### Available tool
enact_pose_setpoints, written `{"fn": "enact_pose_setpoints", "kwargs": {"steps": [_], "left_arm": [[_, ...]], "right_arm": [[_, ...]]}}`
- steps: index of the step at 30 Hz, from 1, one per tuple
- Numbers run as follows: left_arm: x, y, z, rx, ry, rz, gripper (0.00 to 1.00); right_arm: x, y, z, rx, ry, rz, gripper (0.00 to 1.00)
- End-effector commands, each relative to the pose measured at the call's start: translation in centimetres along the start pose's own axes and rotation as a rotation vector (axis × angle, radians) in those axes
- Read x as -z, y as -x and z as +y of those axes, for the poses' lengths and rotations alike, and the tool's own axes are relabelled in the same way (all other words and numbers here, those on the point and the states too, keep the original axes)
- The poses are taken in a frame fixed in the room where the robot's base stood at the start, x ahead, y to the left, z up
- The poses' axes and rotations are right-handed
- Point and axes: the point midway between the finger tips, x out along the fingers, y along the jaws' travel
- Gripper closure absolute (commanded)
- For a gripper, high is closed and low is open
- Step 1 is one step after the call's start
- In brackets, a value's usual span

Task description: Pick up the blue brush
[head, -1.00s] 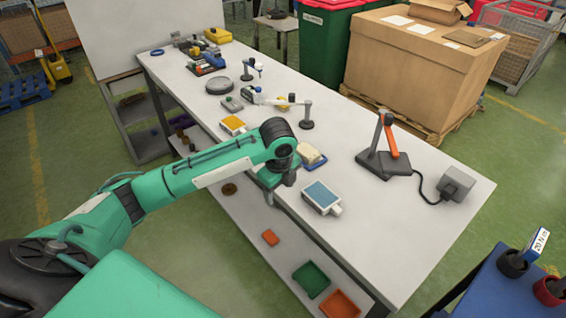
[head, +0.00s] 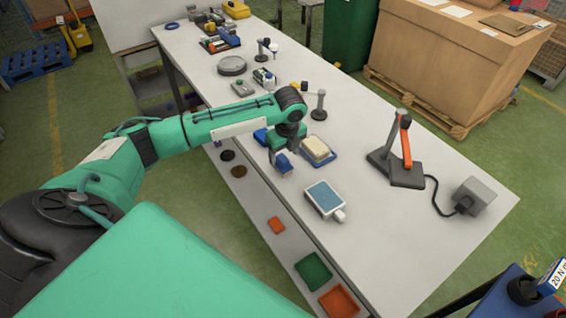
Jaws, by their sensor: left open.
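A small blue piece (head: 283,163), which looks like part of the blue brush, shows at the tips of my left gripper (head: 278,159), over the table's left edge. Another blue piece (head: 261,136) shows just behind the gripper; I cannot tell whether they are one object. The gripper covers much of this spot. It points down and is open; contact with the blue piece cannot be made out. My right gripper is not in view.
A cream block on a blue tray (head: 332,159) lies just right of the gripper. A white box with a blue top (head: 326,198) lies nearer. A black stand with an orange arm (head: 396,165) stands right. The worktable (head: 400,235) is clear in front.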

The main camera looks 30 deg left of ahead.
Motion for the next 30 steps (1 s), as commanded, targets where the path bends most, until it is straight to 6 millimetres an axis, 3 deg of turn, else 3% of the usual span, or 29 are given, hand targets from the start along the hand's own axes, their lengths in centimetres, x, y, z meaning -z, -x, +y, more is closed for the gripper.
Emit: {"fn": "enact_pose_setpoints", "kwargs": {"steps": [3,6,12,20,27,30], "left_arm": [[-0.1,-0.9,0.0,-0.003,0.001,0.001,0.36],[-0.3,-2.3,0.0,-0.005,0.001,0.002,0.36],[-0.4,-4.9,0.0,-0.002,0.000,0.001,0.36],[-0.4,-5.3,-0.1,0.001,-0.001,0.000,0.36],[-0.4,-5.3,0.0,0.000,-0.001,0.000,0.81],[-0.4,-5.3,0.0,0.000,-0.001,-0.001,0.85]], "right_arm": [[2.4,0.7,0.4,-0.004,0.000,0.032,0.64],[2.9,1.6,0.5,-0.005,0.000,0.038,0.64],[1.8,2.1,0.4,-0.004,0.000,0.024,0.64],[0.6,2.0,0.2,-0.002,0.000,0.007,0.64],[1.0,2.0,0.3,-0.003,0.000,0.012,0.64],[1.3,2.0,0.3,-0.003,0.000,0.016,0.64]]}}
